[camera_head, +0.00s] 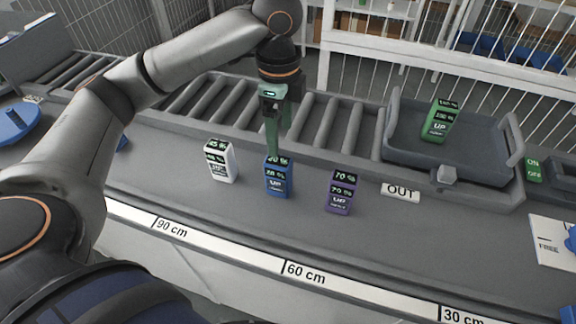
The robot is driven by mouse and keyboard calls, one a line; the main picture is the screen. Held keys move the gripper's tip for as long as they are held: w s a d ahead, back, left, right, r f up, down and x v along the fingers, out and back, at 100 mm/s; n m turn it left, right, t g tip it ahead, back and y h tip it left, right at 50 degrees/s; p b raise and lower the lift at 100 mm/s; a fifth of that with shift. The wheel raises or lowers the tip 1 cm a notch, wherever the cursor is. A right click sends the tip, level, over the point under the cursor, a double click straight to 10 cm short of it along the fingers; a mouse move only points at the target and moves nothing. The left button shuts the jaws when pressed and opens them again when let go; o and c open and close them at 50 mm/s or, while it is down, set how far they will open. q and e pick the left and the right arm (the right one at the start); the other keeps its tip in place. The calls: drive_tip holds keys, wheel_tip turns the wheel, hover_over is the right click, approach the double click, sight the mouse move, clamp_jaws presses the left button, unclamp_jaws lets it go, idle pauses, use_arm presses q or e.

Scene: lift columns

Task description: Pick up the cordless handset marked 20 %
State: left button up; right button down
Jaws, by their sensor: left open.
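A blue handset (279,183) stands upright on the grey bench. Its top label is partly covered by my gripper; the lower label looks like 20 %, but is too small to be sure. My left gripper (277,151) is open and points down at the top of this handset, with its fingertips at the upper end. I cannot tell whether they touch it. A white handset (222,164) with a label like 45 % stands to the left. A purple handset (339,193) marked 70 % stands to the right. My right gripper is not in view.
A grey tray (471,178) holds a green handset (438,123) at the right, behind an OUT label (401,194). A roller conveyor (325,125) runs behind the bench. A ruler strip (240,252) marks the front edge. The bench in front of the handsets is clear.

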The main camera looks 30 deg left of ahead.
sight(280, 161)
use_arm(q)
drive_tip(key=f, duration=0.5)
drive_tip(key=shift+s+f, duration=0.25)
drive_tip(key=shift+f, duration=0.15)
drive_tip(key=shift+a+f+b, duration=0.2)
drive_tip(key=shift+f+b, duration=0.15)
drive_tip(key=shift+f, duration=2.65)
drive_tip(key=shift+c, duration=0.3)
clamp_jaws()
